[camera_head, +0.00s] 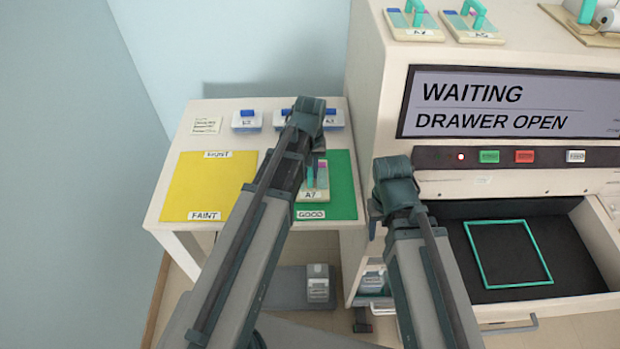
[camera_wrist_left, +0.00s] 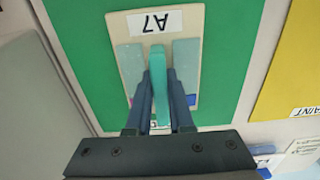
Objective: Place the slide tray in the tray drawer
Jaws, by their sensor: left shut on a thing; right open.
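The slide tray (camera_head: 312,196), labelled A7, is a pale board with a teal handle and slides on both sides. It is over the green GOOD mat (camera_head: 343,190); I cannot tell whether it touches the mat. My left gripper (camera_wrist_left: 159,95) is shut on its teal handle (camera_wrist_left: 158,65), seen from above in the left wrist view. The tray drawer (camera_head: 455,210) is open at the right, with an empty teal square outline (camera_head: 475,262) on its dark floor. My right gripper (camera_head: 375,210) is open and empty, left of the drawer and largely hidden by its arm.
A yellow FAINT mat (camera_head: 205,185) lies left of the green mat. Several blue-topped containers (camera_head: 246,120) stand along the table's back. The machine's screen (camera_head: 515,105) reads WAITING, DRAWER OPEN. Two other trays (camera_head: 414,28) (camera_head: 472,30) sit on the machine.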

